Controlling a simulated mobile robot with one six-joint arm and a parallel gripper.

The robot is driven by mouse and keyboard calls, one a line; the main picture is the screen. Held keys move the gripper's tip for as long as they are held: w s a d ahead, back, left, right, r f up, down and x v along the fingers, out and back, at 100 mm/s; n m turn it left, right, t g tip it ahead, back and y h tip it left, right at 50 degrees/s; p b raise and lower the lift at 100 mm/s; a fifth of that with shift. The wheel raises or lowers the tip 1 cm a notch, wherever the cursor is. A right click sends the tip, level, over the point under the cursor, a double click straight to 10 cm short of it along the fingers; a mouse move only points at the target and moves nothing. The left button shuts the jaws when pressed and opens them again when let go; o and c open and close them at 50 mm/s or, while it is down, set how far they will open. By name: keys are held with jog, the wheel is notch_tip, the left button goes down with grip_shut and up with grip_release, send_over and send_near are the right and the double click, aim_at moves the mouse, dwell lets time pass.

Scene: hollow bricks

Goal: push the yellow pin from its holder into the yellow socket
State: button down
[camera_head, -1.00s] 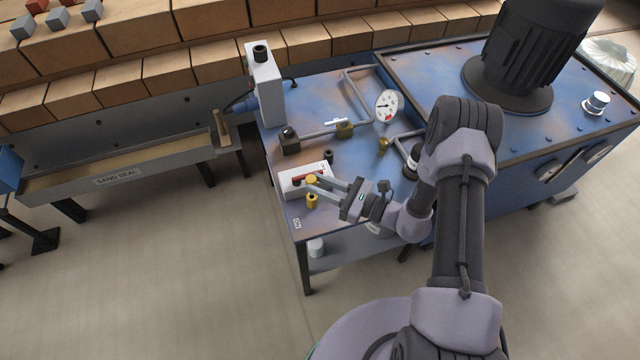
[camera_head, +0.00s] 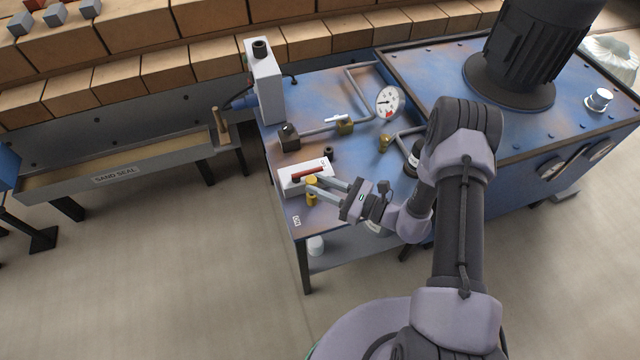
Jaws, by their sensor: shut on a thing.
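My gripper (camera_head: 317,185) is shut on a small yellow piece (camera_head: 312,180), which I take to be the yellow pin; the fingers come from the right and partly cover it. A second yellow cylinder (camera_head: 311,199) stands just below it in the picture, at the near side of the white box. They look very close, and I cannot tell whether they touch or which one is the socket. The white box (camera_head: 291,183) with a red bar (camera_head: 309,173) on top lies just behind the fingertips. A separate holder cannot be made out.
The blue bench (camera_head: 285,148) carries a dark fitting (camera_head: 328,152), pipes with brass fittings (camera_head: 345,127), a dial gauge (camera_head: 389,102) and a tall white box (camera_head: 264,85). A large motor (camera_head: 525,50) stands on the blue tank at right.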

jog(key=shift+f+b, duration=1.05)
jog(key=shift+f, duration=0.65)
jog(key=c, duration=1.1)
grip_release()
jog(key=p+v, duration=0.4)
jog(key=v, duration=1.3)
jog(key=shift+s+d+p, duration=0.1)
jog(key=shift+d+p, duration=0.1)
jog(key=shift+p, duration=0.2)
